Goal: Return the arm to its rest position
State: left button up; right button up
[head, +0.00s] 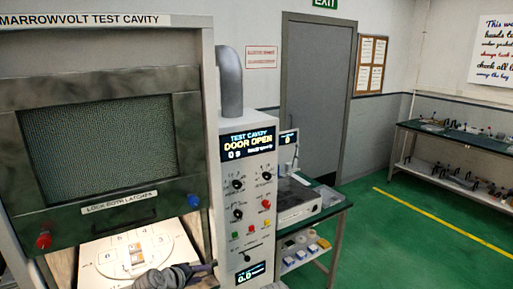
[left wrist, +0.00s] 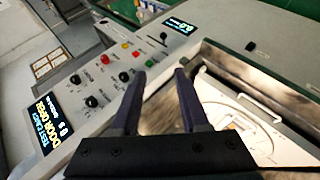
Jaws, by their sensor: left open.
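My left gripper (head: 201,269) is low in the head view, in front of the test cavity's opening and left of the control panel. In the left wrist view its two dark fingers (left wrist: 160,76) stand apart with nothing between them. The cavity door (head: 105,140) is raised, with a mesh window, a red latch and a blue latch. Below it a round plate (head: 112,262) with numbered places bears a small white and orange item (head: 137,254). My arm hides the plate's near part. My right gripper is not in view.
The control panel (head: 246,200) has knobs, buttons and a display (head: 248,143) reading "DOOR OPEN". A side bench (head: 325,205) with equipment stands right of it. A long bench (head: 455,135) is at the far right. The green floor between is clear.

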pick_arm(q)
jog(key=s+d+f+m+g+b, duration=0.2)
jog(key=s+d+f+m+g, duration=0.2)
jog(key=s+d+f+m, duration=0.35)
jog(key=s+d+f+m+g+y+b, duration=0.1)
jog(key=s+d+f+m+g+y, duration=0.1)
jog(key=s, duration=0.3)
jog(key=s+d+f+m+g+y+b, duration=0.1)
jog(key=s+d+f+m+g+y, duration=0.1)
jog(key=s, duration=0.4)
notch_tip(320, 180, down, 2)
jog(key=shift+s+d+f+m+g+y+b, duration=0.3)
jog(key=shift+m+g+y, duration=0.25)
jog(key=shift+g+y, duration=0.35)
